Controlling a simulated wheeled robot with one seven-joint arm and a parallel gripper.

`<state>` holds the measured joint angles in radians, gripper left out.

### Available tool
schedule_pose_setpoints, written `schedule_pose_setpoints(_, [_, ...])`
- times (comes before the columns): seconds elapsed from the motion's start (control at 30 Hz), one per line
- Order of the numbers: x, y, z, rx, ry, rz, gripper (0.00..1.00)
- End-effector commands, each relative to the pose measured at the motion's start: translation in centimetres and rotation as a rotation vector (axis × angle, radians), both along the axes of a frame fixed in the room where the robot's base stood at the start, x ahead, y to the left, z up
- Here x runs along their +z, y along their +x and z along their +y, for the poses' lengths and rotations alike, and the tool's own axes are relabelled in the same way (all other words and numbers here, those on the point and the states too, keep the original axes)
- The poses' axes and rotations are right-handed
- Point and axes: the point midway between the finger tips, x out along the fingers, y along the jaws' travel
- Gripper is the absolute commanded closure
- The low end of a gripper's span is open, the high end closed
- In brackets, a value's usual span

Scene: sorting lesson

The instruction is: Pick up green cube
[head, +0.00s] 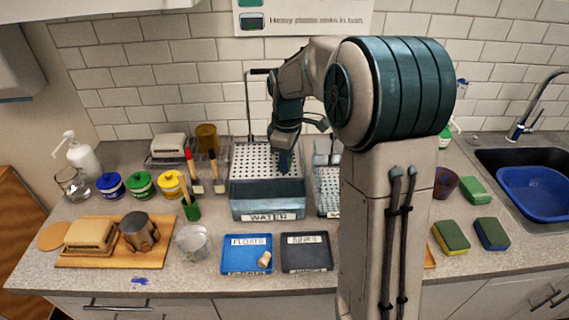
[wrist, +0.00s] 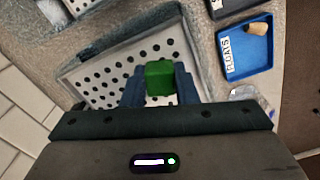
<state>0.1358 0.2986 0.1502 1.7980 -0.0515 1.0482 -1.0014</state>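The green cube (wrist: 159,78) sits between the two fingers of my gripper (wrist: 160,92) in the wrist view, with both fingers against its sides. In the head view my gripper (head: 285,160) points down over the tub labelled WATER (head: 267,208), near its right part. The cube is hidden from the head view. The tub, with its white perforated tray (wrist: 110,72), also shows behind the cube in the wrist view. I cannot tell how high the cube is above the tray.
A blue FLOATS tray (head: 232,266) holds a cork-coloured piece (head: 265,259). A dark SINKS tray (head: 306,267) is beside it and looks empty. A second perforated rack (head: 327,190) stands right of the tub. Brushes (head: 192,185) and jars (head: 141,184) stand to the left.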

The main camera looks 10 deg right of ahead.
Motion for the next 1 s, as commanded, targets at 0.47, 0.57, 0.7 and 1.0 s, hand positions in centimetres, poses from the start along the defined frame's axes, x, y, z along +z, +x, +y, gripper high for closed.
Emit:
schedule_pose_setpoints(0.47, [0.4, 0.1, 0.0, 0.000, 0.000, -0.002, 0.95])
schedule_pose_setpoints(0.57, [1.2, 0.1, 0.0, 0.000, 0.000, -0.002, 0.95])
schedule_pose_setpoints(0.7, [3.5, 0.1, 0.0, 0.001, 0.000, -0.006, 0.95])
schedule_pose_setpoints(1.0, [7.6, -2.7, -5.7, -0.006, 0.000, -0.004, 0.95])
